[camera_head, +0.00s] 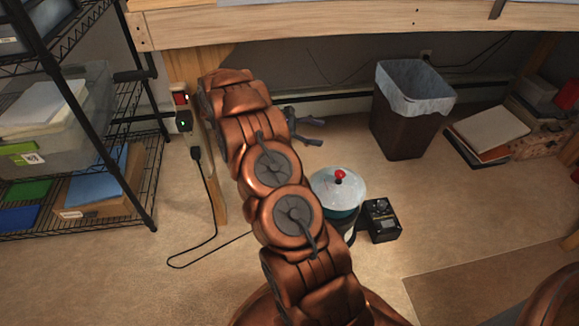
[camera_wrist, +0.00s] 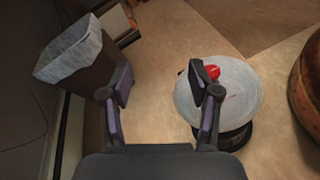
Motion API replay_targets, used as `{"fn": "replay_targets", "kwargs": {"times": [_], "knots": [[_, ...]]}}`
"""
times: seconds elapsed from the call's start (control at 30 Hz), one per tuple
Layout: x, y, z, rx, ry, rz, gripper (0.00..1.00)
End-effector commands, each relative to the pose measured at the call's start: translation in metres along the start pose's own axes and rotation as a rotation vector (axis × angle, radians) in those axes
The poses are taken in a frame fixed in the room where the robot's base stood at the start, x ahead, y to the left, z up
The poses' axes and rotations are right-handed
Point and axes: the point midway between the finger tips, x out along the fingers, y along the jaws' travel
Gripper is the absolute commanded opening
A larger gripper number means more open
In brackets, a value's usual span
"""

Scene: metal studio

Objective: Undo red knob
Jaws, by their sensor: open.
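The red knob (camera_head: 340,174) sits on top of a round whitish lid (camera_head: 325,184) on a teal and dark pot-like container on the floor. My arm hides part of its left side. In the wrist view the red knob (camera_wrist: 213,72) shows just beyond the right finger, which overlaps the lid (camera_wrist: 240,95). My gripper (camera_head: 320,132) is open and empty, above and behind the container in the head view. In the wrist view the gripper (camera_wrist: 160,82) has its fingers spread, with only bare floor showing between them.
A black box with dials (camera_head: 381,220) stands right of the container. A lined waste bin (camera_head: 403,135) stands behind it. A wooden bench (camera_head: 300,24) spans the back, and a wire shelf (camera_head: 140,165) stands left. A black cable (camera_head: 213,215) lies on the floor.

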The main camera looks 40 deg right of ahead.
Motion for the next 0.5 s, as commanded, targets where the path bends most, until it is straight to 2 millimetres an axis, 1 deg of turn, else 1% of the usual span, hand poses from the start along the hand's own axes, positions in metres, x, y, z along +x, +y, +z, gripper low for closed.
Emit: {"fn": "replay_targets", "kwargs": {"times": [0.27, 0.37, 0.5], "knots": [[-0.007, -0.005, 0.02, 0.063, 0.028, -0.007, 0.62], [-0.01, -0.009, 0.026, 0.083, 0.04, -0.013, 0.62], [-0.019, -0.018, 0.036, 0.092, 0.074, -0.033, 0.62]]}}
